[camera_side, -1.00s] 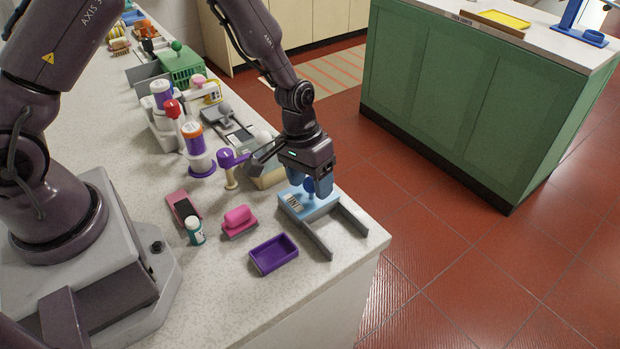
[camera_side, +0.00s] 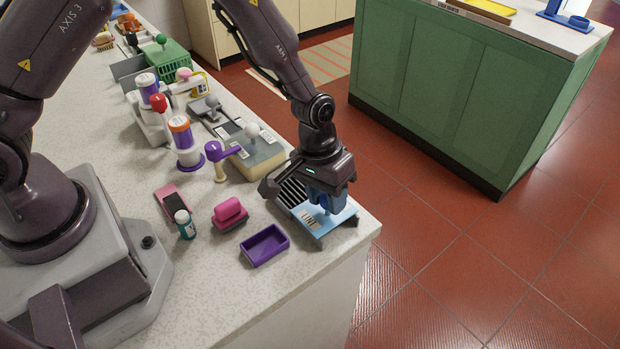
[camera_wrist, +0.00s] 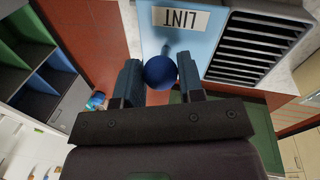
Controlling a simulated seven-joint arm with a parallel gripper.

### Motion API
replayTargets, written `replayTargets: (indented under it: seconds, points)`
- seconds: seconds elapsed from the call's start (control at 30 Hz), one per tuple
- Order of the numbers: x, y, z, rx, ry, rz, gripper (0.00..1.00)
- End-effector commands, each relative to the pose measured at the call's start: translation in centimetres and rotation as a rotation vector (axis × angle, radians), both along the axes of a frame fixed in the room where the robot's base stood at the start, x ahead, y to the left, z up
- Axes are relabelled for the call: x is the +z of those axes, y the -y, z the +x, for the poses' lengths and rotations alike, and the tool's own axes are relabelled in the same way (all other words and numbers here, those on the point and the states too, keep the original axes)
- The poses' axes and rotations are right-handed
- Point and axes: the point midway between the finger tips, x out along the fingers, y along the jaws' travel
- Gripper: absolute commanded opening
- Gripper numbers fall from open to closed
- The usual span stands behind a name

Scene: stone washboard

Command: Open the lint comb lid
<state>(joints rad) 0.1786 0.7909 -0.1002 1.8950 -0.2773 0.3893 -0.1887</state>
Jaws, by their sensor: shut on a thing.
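The light blue lid (camera_side: 336,220) with a LINT label lies near the counter's front right corner. Its dark blue ball knob (camera_wrist: 159,72) stands on a short stem in the wrist view. My gripper (camera_side: 325,202) is over the lid and shut on the knob, one finger on each side. The striped black comb grille (camera_side: 291,193) is uncovered behind the lid; it also shows beside the label in the wrist view (camera_wrist: 262,42). My gripper hides part of the lid and grille in the side view.
A purple tray (camera_side: 264,246), a pink-handled block (camera_side: 230,213) and a small teal bottle (camera_side: 185,224) stand to the left. A beige box (camera_side: 258,160) and a purple-topped tool (camera_side: 219,152) are behind. The counter edge is close to the lid.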

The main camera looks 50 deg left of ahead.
Motion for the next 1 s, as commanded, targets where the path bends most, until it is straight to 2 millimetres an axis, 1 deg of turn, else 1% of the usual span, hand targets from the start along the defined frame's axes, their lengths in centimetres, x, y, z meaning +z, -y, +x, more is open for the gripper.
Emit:
replayTargets:
  seconds: [0.1, 0.33, 0.37, 0.4, 0.43, 0.47, 0.77, 0.87, 0.97, 1.0]
  points:
    - [0.0, 0.5, 0.0, 0.0, 0.002, 0.0, 0.0]
    - [0.1, 0.4, 0.0, 0.001, 0.002, 0.0, 0.0]
    - [0.1, 0.4, 0.0, 0.001, 0.002, 0.0, 0.42]
    - [0.1, 0.4, 0.0, 0.001, 0.002, 0.0, 0.52]
    - [0.1, 0.4, 0.0, 0.001, 0.002, 0.0, 0.58]
    - [0.0, 0.4, 0.0, 0.001, 0.002, 0.0, 0.6]
    - [0.3, 0.3, 0.0, 0.001, 0.002, 0.0, 0.6]
    - [1.2, 0.2, 0.1, 0.001, 0.005, 0.0, 0.6]
    - [2.9, -0.2, 0.0, 0.001, 0.007, 0.0, 0.6]
    - [3.8, -0.3, 0.0, 0.001, 0.008, 0.0, 0.6]
